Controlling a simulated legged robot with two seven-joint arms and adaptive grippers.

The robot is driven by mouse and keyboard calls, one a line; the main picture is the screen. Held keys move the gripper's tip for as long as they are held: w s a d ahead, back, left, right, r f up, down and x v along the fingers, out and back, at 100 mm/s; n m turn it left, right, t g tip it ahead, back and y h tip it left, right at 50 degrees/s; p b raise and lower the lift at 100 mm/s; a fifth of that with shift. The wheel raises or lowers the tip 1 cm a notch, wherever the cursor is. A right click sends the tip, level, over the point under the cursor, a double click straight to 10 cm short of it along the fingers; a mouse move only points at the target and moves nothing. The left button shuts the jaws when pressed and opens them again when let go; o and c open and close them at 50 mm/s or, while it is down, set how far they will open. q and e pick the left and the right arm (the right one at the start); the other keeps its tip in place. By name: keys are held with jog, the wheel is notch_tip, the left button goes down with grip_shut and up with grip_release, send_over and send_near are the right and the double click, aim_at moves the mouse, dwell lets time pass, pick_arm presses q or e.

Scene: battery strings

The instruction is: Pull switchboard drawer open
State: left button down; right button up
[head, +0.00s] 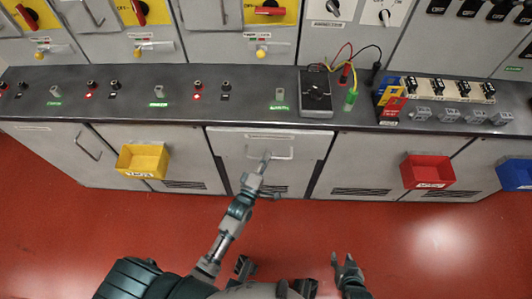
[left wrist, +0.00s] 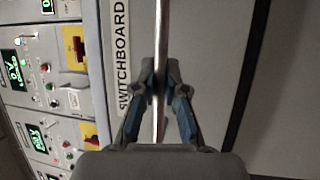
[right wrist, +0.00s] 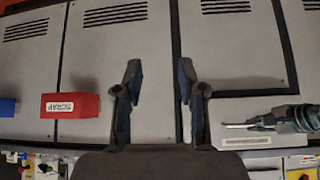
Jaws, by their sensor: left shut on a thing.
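The switchboard drawer (head: 225,145) is a light grey front under the middle of the counter, with a label strip along its top. Its metal bar handle (head: 285,154) lies across the front. My left gripper (head: 265,157) reaches it from below. In the left wrist view the fingers (left wrist: 160,92) are shut on the handle bar (left wrist: 162,30), beside the SWITCHBOARD label (left wrist: 119,50). How far the drawer stands out cannot be told clearly. My right gripper (head: 347,262) is low, away from the cabinet. In the right wrist view its fingers (right wrist: 157,82) are apart, with nothing between them.
A yellow bin (head: 143,160) hangs left of the drawer; a red SCRAP bin (head: 428,171) and a blue bin (head: 515,174) hang to the right. The dark counter (head: 130,97) above carries a black meter box (head: 316,93) with leads. The red floor (head: 420,245) is clear.

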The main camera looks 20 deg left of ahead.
jog(key=s+d+g+h+p, duration=0.1)
jog(key=s+d+g+p, duration=0.3)
jog(key=s, duration=0.5)
pick_arm(q)
jog(key=s+d+p, duration=0.1)
jog(key=s+d, duration=0.2)
jog(key=s, duration=0.8)
jog(key=s+d+p, duration=0.1)
jog(key=s+d, duration=0.2)
jog(key=s, duration=0.7)
jog(key=shift+s+d+f, duration=0.2)
jog(key=shift+s+f, duration=0.1)
jog(key=shift+s, duration=0.05)
pick_arm(e)
notch_tip(320, 180, down, 12)
jog(key=a+g, duration=0.1)
jog(key=shift+w+a+f, duration=0.15)
jog(key=shift+w, duration=0.15)
pick_arm(q)
jog(key=c, duration=1.2)
grip_release()
jog(key=shift+w+r, duration=0.1)
pick_arm(e)
jog(key=shift+g, duration=0.3)
pick_arm(q)
jog(key=v, duration=1.2)
